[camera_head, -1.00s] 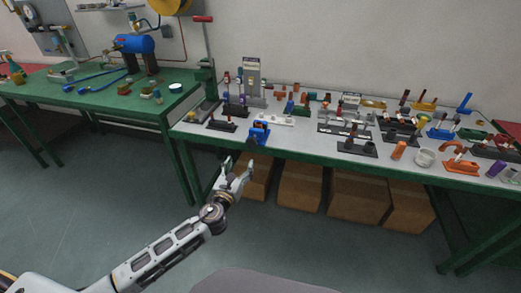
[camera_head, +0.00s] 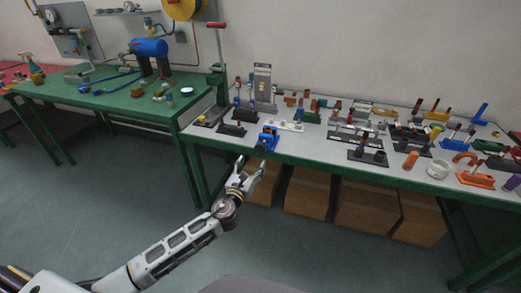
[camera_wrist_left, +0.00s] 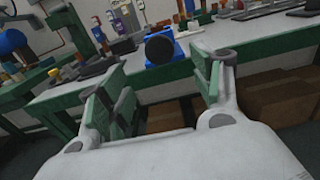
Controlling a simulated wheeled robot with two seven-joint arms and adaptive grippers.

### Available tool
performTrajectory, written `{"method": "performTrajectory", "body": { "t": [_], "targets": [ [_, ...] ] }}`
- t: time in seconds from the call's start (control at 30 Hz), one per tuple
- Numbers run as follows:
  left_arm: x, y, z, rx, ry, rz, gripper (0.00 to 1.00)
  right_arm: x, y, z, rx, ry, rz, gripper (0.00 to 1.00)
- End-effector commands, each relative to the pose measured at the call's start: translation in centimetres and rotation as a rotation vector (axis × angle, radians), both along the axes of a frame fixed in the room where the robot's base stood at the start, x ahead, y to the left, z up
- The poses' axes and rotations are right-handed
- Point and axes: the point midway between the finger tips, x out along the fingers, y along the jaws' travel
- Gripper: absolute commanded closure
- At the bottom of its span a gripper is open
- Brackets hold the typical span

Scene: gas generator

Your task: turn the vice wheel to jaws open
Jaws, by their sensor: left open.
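The blue vice (camera_head: 267,138) stands at the front edge of the grey-topped table, towards its left end. In the left wrist view the vice (camera_wrist_left: 178,46) is ahead, with a dark round part (camera_wrist_left: 159,48), seemingly its wheel, facing me. I cannot tell how far apart its jaws are. My left gripper (camera_head: 251,168) is open and empty, just in front of the table edge and a little below the vice, apart from it. Its green-padded fingers (camera_wrist_left: 160,92) frame the space before the vice in the wrist view. My right gripper is out of view.
The table's green front rail (camera_head: 330,165) runs close to my left gripper. Dark stands (camera_head: 232,129) and a white fixture (camera_head: 286,126) flank the vice. Several cardboard boxes (camera_head: 307,193) sit underneath. A green table (camera_head: 120,104) stands at left. The floor in front is clear.

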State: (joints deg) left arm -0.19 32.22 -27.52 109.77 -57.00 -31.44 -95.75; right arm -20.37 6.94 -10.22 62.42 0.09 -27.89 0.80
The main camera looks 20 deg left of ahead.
Motion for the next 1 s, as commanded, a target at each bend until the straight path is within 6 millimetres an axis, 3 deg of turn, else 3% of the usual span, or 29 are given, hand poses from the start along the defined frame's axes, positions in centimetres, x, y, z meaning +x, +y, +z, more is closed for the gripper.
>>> {"method": "performTrajectory", "body": {
  "t": [1.0],
  "targets": [
    [8.8, -0.3, 0.0, -0.002, 0.000, 0.001, 0.35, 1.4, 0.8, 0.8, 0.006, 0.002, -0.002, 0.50]
  ]
}}
